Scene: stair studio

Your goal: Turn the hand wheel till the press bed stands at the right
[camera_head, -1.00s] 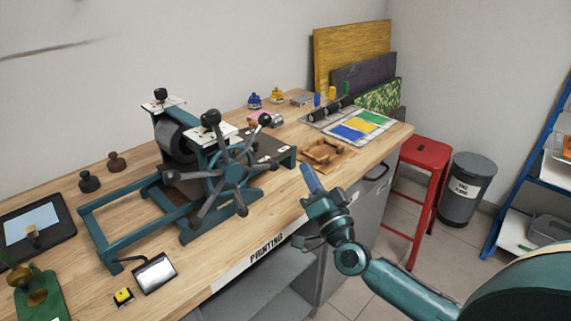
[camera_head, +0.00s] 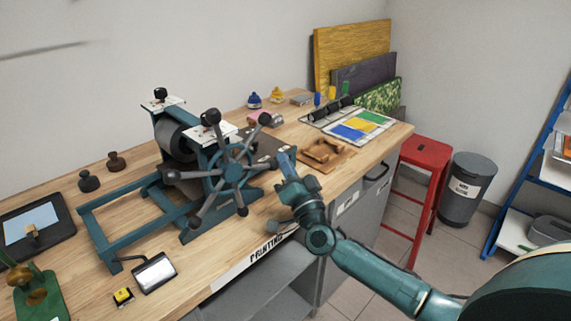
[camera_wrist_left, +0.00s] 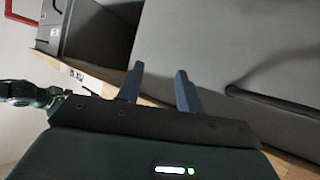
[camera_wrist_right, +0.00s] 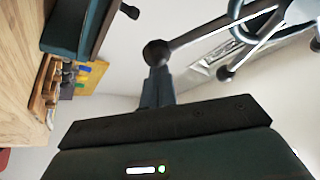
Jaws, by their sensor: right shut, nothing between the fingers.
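The press's hand wheel (camera_head: 233,171) has a teal hub and several dark spokes with ball knobs. It stands on the near side of the teal press on the bench. The dark flat press bed (camera_head: 258,141) shows right of the roller (camera_head: 178,142), partly hidden by the wheel and my arm. My right gripper (camera_head: 284,160) is shut and empty, just right of the wheel. In the right wrist view its fingertips (camera_wrist_right: 157,74) are close to a spoke's ball knob (camera_wrist_right: 157,52); I cannot tell whether they touch. My left gripper (camera_wrist_left: 160,76) is open and empty, seen only in its wrist view.
The press's left rails (camera_head: 115,207) are bare. A brown wooden tray (camera_head: 325,153) and a colour print (camera_head: 358,126) lie to the right on the bench. An ink roller (camera_head: 155,272) lies near the front edge. A red stool (camera_head: 425,155) and grey bin (camera_head: 467,185) stand beyond.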

